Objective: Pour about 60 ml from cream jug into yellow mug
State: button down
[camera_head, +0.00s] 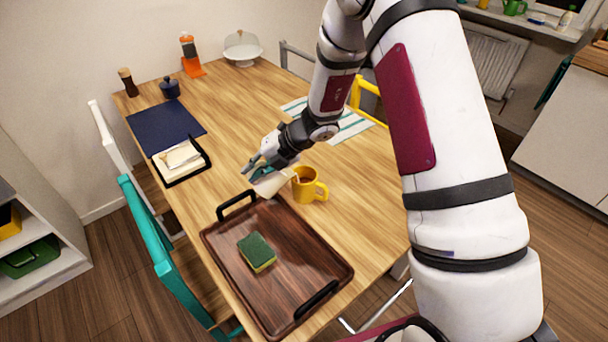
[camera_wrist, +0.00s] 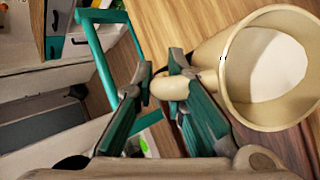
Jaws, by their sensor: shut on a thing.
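The cream jug (camera_head: 272,183) is held in my gripper (camera_head: 256,166), just left of the yellow mug and tilted toward it in the head view. The yellow mug (camera_head: 308,188) stands upright on the wooden table, with its handle to the right and something brown inside. In the wrist view, my gripper (camera_wrist: 160,86) is shut on the jug's handle. The jug (camera_wrist: 232,75) shows its open mouth there, with a pale inside. I cannot tell how much liquid it holds or whether any is flowing. The mug is not visible in the wrist view.
A dark wooden tray (camera_head: 286,289) with black handles lies in front of the mug and holds a green and yellow sponge (camera_head: 257,252). A striped cloth (camera_head: 349,128) lies behind. A dark blue placemat (camera_head: 165,127) and a napkin holder (camera_head: 181,161) are at left.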

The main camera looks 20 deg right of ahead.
jog(key=shift+d+r+y, duration=0.25)
jog(key=shift+r+y, duration=0.05)
jog(key=shift+r, duration=0.1)
dwell(0.9)
jog(key=shift+s+a+f+n+t+h+p, duration=0.15)
jog(key=shift+a+f+n+h+p, duration=0.1)
jog(key=shift+a+h+p, duration=0.8)
jog(key=shift+s+a+f+n+t+h+p, duration=0.1)
jog(key=shift+s+a+f+n+h+p, duration=0.3)
jog(key=shift+a+h, duration=1)
jog(key=shift+w+a+f+n+t+h+p, duration=0.1)
jog(key=shift+a+n+h+p, duration=0.05)
jog(key=shift+a+h+p, duration=0.95)
jog(key=shift+a+f+h, duration=0.3)
jog(key=shift+f+h, duration=0.25)
jog(key=shift+a+f+h, duration=0.3)
jog(key=shift+f+h, duration=0.2)
jog(key=shift+d+n, duration=0.1)
jog(key=shift+n, duration=0.2)
